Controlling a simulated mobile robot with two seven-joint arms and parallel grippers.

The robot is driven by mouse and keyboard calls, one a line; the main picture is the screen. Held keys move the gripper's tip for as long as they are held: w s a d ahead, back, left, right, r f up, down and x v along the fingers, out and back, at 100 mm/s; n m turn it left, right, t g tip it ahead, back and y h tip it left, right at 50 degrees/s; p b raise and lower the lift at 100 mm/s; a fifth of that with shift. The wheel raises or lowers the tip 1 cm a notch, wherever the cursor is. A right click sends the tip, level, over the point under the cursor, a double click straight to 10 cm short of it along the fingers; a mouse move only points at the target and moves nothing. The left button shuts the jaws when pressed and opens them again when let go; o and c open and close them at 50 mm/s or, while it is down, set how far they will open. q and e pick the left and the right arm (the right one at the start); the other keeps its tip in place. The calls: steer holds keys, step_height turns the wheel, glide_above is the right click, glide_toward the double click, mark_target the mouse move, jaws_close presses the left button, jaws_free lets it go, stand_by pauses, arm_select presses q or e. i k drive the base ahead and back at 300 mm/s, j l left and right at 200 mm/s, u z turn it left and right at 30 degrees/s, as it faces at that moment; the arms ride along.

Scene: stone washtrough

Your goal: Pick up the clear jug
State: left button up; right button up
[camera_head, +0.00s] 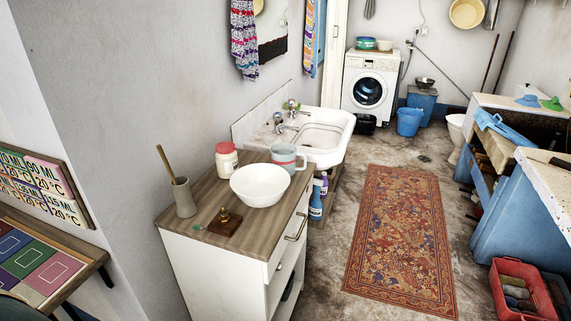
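A pale blue-grey jug (283,152) with a handle on its right side stands upright on the wooden top of a white cabinet (215,265). It looks partly see-through, and it is the only jug I can make out. A white bowl (260,188) stands in front of it and hides part of its lower side. Neither of my grippers shows in the head view, so I cannot see them relative to the jug.
A jar with a red lid (226,162), a grey pot with a wooden handle (183,195) and a small brown item (224,223) share the cabinet top. A sink (320,135) adjoins behind. A patterned rug (400,235) lies on open floor to the right.

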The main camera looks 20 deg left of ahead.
mark_target(289, 162)
steer(key=i+l+u, duration=0.2)
steer(key=i, duration=0.35)
steer(key=i+l+u, duration=0.25)
steer(key=i+l, duration=0.2)
